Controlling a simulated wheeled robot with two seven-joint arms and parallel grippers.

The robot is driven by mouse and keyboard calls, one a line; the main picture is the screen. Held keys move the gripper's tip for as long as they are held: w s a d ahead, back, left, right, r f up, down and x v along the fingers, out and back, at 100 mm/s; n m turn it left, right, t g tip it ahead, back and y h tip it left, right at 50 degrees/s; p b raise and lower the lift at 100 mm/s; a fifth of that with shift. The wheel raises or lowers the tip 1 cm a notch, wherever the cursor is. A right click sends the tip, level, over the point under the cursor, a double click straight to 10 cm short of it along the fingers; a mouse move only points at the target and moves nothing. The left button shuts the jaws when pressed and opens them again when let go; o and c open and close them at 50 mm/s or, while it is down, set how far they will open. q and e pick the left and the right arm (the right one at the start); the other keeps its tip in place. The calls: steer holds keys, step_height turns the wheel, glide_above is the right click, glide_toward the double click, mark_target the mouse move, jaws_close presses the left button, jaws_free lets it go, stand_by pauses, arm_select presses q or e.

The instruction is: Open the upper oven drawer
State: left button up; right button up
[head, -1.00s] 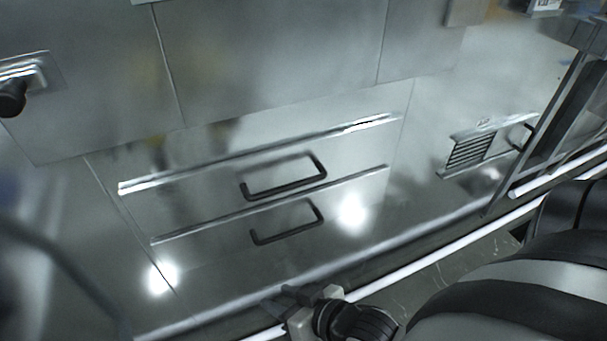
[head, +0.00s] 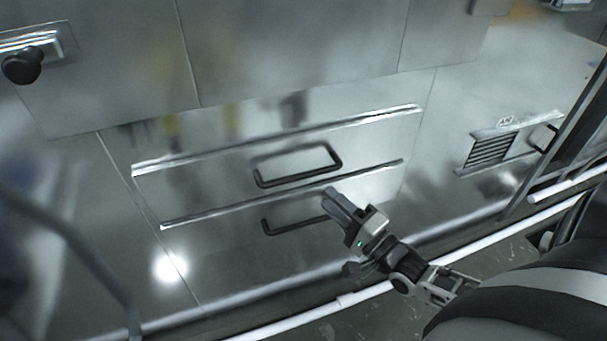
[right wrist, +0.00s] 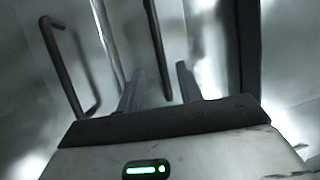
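The upper oven drawer (head: 215,187) is a flat steel front between two bright horizontal ledges. It appears closed. Its black bar handle (head: 300,177) shows in full in the head view. My right gripper (head: 331,196) is just below that handle's right end in the picture, covering the right part of the lower handle (head: 285,227). In the right wrist view my right gripper (right wrist: 161,85) is open and empty. Another handle (right wrist: 68,75) stands to the left. My left gripper is not in view.
Steel panels surround the drawers. A black knob (head: 22,66) is at the upper left, and a vented panel (head: 492,148) is at the right. A white rail (head: 345,300) runs along the bottom. A blurred grey bar (head: 75,245) crosses the left side.

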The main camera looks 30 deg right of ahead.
mark_target(304, 173)
steer(key=x, duration=0.9)
steer(key=shift+w, duration=0.2)
jaws_close()
